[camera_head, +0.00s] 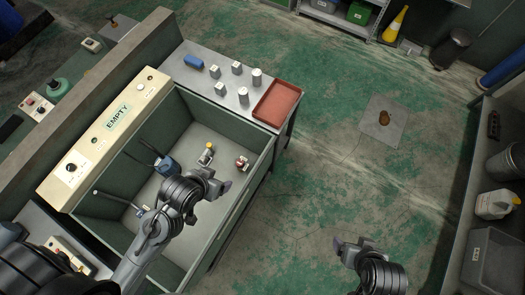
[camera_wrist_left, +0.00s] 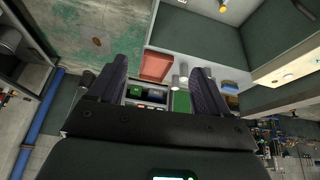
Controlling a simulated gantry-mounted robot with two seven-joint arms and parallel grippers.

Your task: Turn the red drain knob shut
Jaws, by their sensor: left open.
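The red drain knob (camera_head: 242,163) is a small red and white piece on the floor of the open grey-green basin, near its right wall. A valve with a yellow top (camera_head: 206,154) stands to its left; a yellow piece also shows at the top edge of the left wrist view (camera_wrist_left: 222,5). My left gripper (camera_head: 213,180) is open and empty above the basin, nearer the camera than the knob and apart from it. Its two spread fingers show in the left wrist view (camera_wrist_left: 158,82). My right gripper (camera_head: 353,245) hangs over the floor at the lower right and looks open and empty.
A panel marked EMPTY (camera_head: 118,117) runs along the basin's left side. A blue fitting (camera_head: 166,166) stands inside the basin. A side table (camera_head: 215,62) behind it carries several grey cylinders and a red tray (camera_head: 277,103). The green-grey floor to the right is mostly clear.

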